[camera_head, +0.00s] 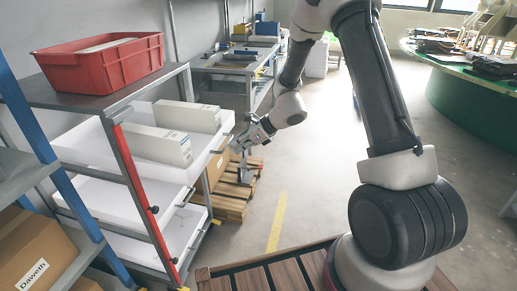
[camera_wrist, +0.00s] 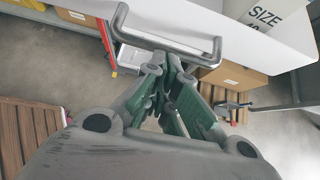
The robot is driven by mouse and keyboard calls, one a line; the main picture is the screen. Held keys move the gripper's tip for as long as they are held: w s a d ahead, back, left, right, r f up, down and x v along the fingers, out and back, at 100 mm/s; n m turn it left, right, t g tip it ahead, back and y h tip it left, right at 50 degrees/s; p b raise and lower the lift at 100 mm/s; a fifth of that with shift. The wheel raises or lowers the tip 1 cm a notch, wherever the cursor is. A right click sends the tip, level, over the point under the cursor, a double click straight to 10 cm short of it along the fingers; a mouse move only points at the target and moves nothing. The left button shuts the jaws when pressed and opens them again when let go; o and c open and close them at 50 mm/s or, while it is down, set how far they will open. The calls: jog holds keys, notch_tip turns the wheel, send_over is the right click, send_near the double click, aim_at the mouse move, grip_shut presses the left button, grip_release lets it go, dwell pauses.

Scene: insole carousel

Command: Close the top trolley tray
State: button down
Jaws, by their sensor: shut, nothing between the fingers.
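The white top trolley tray (camera_head: 85,145) sticks out past the trolley's front posts, with long white boxes (camera_head: 158,144) in it. In the wrist view its white front wall (camera_wrist: 235,22) crosses the top, with a grey bar handle (camera_wrist: 170,42) on it. My gripper (camera_head: 238,148) is in front of this wall, close to the handle. In the wrist view my gripper (camera_wrist: 172,68) is shut and empty, its fingertips just below the handle bar. I cannot tell whether they touch it.
Two lower white trays (camera_head: 110,203) sit under it. A red crate (camera_head: 102,62) stands on the trolley top. Cardboard boxes and a wooden pallet (camera_head: 228,200) are behind the trolley. A green round table (camera_head: 470,105) is at the right. The middle floor is clear.

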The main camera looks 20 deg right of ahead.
jog(key=w+a, duration=0.3)
jog(key=a, duration=0.3)
jog(key=w+a, duration=0.3)
jog(key=a, duration=0.3)
jog(key=w+a, duration=0.4)
jog(key=a, duration=0.2)
jog(key=shift+w, duration=0.1)
jog(key=shift+w+a, duration=0.3)
jog(key=shift+r, duration=0.1)
